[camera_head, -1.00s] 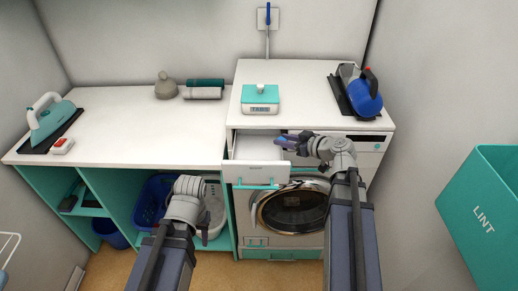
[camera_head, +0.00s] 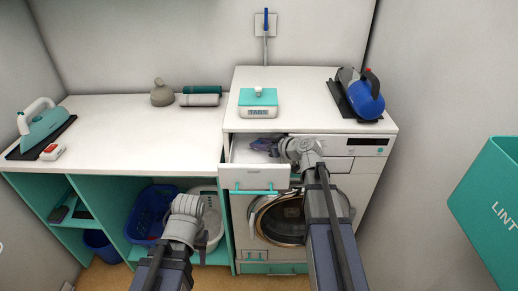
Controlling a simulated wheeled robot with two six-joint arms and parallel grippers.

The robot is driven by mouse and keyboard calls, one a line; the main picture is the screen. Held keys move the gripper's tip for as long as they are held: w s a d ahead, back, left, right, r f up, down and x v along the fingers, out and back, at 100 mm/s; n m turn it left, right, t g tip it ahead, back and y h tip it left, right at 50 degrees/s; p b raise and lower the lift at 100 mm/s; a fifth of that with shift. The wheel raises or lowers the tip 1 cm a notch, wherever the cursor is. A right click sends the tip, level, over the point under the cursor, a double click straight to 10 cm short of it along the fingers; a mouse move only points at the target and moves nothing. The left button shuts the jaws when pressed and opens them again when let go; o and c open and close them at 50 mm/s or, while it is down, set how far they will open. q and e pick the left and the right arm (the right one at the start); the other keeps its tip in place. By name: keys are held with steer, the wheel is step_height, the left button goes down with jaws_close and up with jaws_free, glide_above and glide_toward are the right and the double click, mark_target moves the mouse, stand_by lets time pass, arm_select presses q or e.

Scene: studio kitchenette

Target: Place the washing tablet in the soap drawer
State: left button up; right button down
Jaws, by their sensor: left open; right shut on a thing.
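The soap drawer (camera_head: 244,173) is pulled out from the upper left of the washing machine (camera_head: 342,167), with its white tray open at the top. My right gripper (camera_head: 264,145) is over the back part of the drawer, coming in from the right. It is shut on the washing tablet, which is mostly hidden; only a small bluish-purple patch shows at the jaws. I cannot tell whether it touches the tray. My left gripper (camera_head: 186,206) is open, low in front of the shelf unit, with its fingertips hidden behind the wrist.
A tabs box (camera_head: 258,104) with a teal lid stands on the machine top. An iron (camera_head: 42,123) is on the left counter. A teal lint bin (camera_head: 489,195) is at the right.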

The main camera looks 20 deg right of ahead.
steer(key=shift+w+a+f, duration=0.1)
steer(key=shift+w+f, duration=0.15)
steer(key=shift+f, duration=0.1)
arm_select(q)
steer(key=shift+f, duration=0.25)
arm_select(e)
steer(key=shift+s+r, duration=0.1)
steer(key=shift+r, duration=0.05)
steer(key=shift+f, duration=0.25)
arm_select(q)
steer(key=shift+f, duration=0.15)
arm_select(e)
steer(key=c, duration=0.5)
jaws_free()
steer(key=shift+r, duration=0.1)
steer(key=shift+c, duration=0.2)
steer(key=shift+r, duration=0.2)
steer(key=p+v, duration=0.4)
steer(key=v, duration=0.6)
steer(key=shift+s, duration=0.1)
arm_select(q)
steer(key=shift+r+p, duration=0.4)
steer(key=shift+r, duration=2.05)
arm_select(e)
steer(key=shift+v, duration=0.9)
